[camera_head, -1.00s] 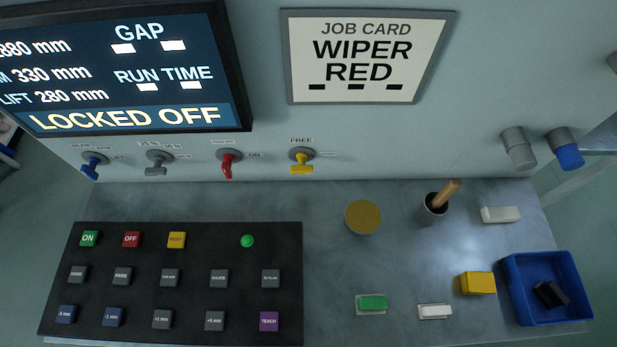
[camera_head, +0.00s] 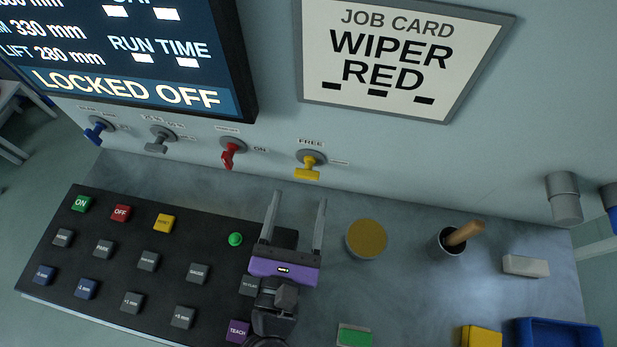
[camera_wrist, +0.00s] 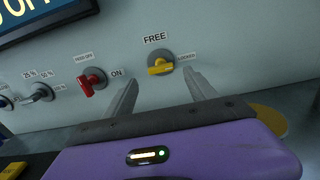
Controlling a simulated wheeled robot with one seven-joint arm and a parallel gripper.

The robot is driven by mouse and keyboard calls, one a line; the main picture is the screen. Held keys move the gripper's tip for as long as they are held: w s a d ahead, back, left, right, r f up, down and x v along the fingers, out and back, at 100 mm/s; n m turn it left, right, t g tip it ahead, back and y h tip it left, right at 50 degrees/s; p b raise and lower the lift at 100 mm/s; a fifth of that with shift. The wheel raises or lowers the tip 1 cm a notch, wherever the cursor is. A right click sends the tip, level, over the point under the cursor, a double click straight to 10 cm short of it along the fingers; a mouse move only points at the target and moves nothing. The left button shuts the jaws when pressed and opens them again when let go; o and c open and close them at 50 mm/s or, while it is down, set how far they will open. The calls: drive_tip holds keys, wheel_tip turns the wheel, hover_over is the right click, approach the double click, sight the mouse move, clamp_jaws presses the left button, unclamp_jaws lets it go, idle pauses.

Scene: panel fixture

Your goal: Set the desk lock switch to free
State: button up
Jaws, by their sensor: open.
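The yellow switch (camera_head: 308,172) sits on the wall panel, with FREE printed above it and a small label to its right. In the wrist view the yellow switch (camera_wrist: 161,67) has its handle lying roughly crosswise, towards the right-hand label, which seems to read LOCKED. My gripper (camera_head: 300,197) is open and empty, its fingers pointing at the panel just below and short of the switch. In the wrist view my gripper (camera_wrist: 160,78) has a finger on either side of the switch's line, not touching it. The screen (camera_head: 130,60) reads LOCKED OFF.
A red switch (camera_head: 230,155) is left of the yellow one, then grey (camera_head: 158,140) and blue (camera_head: 97,130) switches. A black button panel (camera_head: 120,270) lies below. A round tan disc (camera_head: 366,239) and a dark cup (camera_head: 450,244) with a wooden handle stand at right.

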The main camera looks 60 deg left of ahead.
sight(306, 179)
drive_tip(key=shift+p+x, duration=0.3)
drive_tip(key=shift+x, duration=2.5)
drive_tip(key=c, duration=1.4)
